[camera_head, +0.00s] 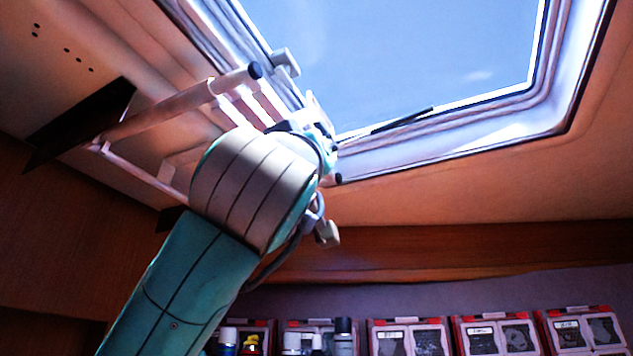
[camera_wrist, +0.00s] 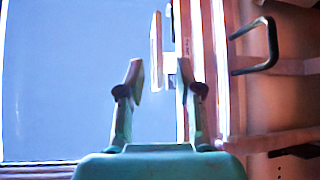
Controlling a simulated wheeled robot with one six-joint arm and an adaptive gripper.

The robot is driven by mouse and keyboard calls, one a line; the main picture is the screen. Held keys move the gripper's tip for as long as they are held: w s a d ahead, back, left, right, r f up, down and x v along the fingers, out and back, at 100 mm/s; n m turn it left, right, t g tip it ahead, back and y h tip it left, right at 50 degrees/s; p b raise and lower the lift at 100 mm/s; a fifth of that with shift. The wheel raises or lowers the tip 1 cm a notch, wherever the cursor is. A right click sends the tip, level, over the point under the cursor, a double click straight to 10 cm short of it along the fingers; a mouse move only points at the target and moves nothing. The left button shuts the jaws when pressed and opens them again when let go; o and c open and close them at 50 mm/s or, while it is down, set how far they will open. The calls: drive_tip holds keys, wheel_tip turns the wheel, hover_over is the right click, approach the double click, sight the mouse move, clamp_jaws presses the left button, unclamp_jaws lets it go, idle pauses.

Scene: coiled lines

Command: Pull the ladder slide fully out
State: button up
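What looks like the ladder slide is a pale tubular frame (camera_head: 170,108) under the sloping ceiling in the head view, left of the skylight. Its upper tube ends in a dark cap. My arm covers part of its right side. My gripper (camera_wrist: 160,76) shows in the wrist view with its two fingers apart and nothing clearly held. A pale upright piece with a small block (camera_wrist: 156,50) stands just beyond the fingertips, near the right finger; I cannot tell if they touch or if it is part of the slide. In the head view the gripper is mostly hidden behind my wrist.
The skylight (camera_head: 455,115) has a thick pale frame, with a pale catch (camera_head: 286,61) on its left side. A dark bent handle (camera_wrist: 268,45) is at right in the wrist view. Several boxes (camera_head: 410,335) and bottles (camera_head: 343,335) line the bottom of the head view.

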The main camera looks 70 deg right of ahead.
drive_tip(key=shift+x, duration=3.3)
clamp_jaws()
